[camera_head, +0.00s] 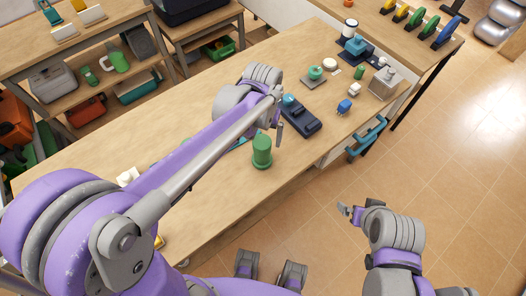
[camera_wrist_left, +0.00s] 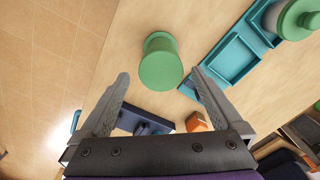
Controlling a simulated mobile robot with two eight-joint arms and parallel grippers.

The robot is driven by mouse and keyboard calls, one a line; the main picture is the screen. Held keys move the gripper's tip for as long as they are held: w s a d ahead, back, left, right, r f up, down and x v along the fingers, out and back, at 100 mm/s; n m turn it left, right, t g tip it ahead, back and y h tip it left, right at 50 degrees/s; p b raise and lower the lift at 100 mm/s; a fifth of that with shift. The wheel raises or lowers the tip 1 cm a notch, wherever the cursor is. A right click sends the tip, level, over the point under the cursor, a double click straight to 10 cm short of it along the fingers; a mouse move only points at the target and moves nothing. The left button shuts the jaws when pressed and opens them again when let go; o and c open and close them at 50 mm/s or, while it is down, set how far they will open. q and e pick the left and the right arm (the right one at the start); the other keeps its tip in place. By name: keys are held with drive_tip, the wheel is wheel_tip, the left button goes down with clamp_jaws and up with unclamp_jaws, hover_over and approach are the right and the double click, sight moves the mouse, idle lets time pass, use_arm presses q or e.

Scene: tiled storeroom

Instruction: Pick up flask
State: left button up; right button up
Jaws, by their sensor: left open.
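A green cylindrical container with a wider rim, which looks like the flask (camera_head: 262,152), stands upright on the long wooden table near its front edge. It also shows in the left wrist view (camera_wrist_left: 160,65), just ahead of the fingertips and centred between them. My left gripper (camera_wrist_left: 161,76) is open and empty, its two fingers spread. In the head view my left gripper (camera_head: 279,128) is beside and slightly above the flask, partly hidden by its own wrist. My right gripper (camera_head: 346,210) is over the floor, away from the table; its jaw opening is unclear.
A teal tray (camera_wrist_left: 237,60) holding another green container (camera_wrist_left: 292,18) lies close to the flask. A dark blue device (camera_head: 300,118) and a small orange block (camera_wrist_left: 197,122) are nearby. A blue block (camera_head: 344,106) and several other items stand farther right. Tiled floor lies in front.

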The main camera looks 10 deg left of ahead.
use_arm(q)
drive_tip(key=shift+s+f, duration=0.15)
drive_tip(key=shift+f, duration=2.9)
clamp_jaws()
